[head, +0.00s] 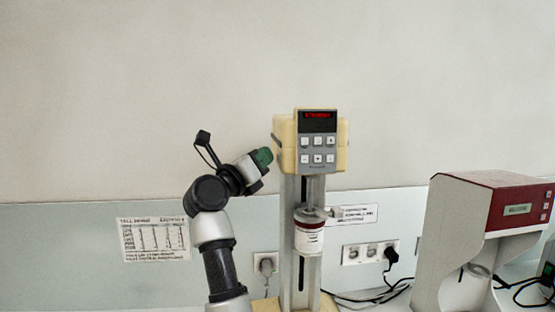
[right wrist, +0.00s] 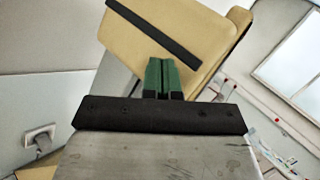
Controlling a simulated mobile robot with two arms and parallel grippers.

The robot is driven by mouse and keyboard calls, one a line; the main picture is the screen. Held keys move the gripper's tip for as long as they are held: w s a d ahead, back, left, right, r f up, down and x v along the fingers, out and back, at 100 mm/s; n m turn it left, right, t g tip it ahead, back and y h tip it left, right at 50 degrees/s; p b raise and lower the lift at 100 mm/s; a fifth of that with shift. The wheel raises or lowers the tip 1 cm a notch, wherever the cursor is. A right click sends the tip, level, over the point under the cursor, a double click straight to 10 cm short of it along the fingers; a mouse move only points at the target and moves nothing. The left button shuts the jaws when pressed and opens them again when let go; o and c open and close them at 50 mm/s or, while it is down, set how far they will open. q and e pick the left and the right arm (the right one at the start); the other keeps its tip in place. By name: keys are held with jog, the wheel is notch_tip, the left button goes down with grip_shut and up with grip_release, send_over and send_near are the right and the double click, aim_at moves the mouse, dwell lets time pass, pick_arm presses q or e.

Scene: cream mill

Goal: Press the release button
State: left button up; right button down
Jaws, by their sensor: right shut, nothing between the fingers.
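The cream mill head (head: 340,146) sits atop a grey upright column. Its front has a red-lit display (head: 318,115) and a panel of several light keys (head: 318,150). My right gripper (head: 265,157) is shut and empty, its green fingertips just left of the head's left side. In the right wrist view the green fingers (right wrist: 162,68) are together and point at the cream housing (right wrist: 185,20), which carries a long dark strip (right wrist: 155,32). Whether the fingertips touch the housing I cannot tell. No part is clearly marked as a release button. My left gripper is out of view.
A white container (head: 309,236) with a red-banded label hangs on the column below the head. A red-and-white device (head: 470,225) stands at the right. Wall sockets (head: 370,252) with black cables are behind. A printed sheet (head: 155,240) is at the left.

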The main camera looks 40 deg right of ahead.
jog(key=shift+s+d, duration=0.15)
jog(key=shift+d, duration=0.15)
dwell(0.6)
jog(key=shift+a, duration=0.1)
jog(key=shift+w+a, duration=0.35)
jog(key=shift+a, duration=0.2)
jog(key=w+a, duration=0.1)
jog(key=a, duration=0.1)
jog(key=w+a, duration=0.1)
jog(key=a, duration=0.1)
jog(key=shift+w+a, duration=0.1)
jog(key=shift+w, duration=0.2)
jog(key=shift+f, duration=0.1)
dwell(0.8)
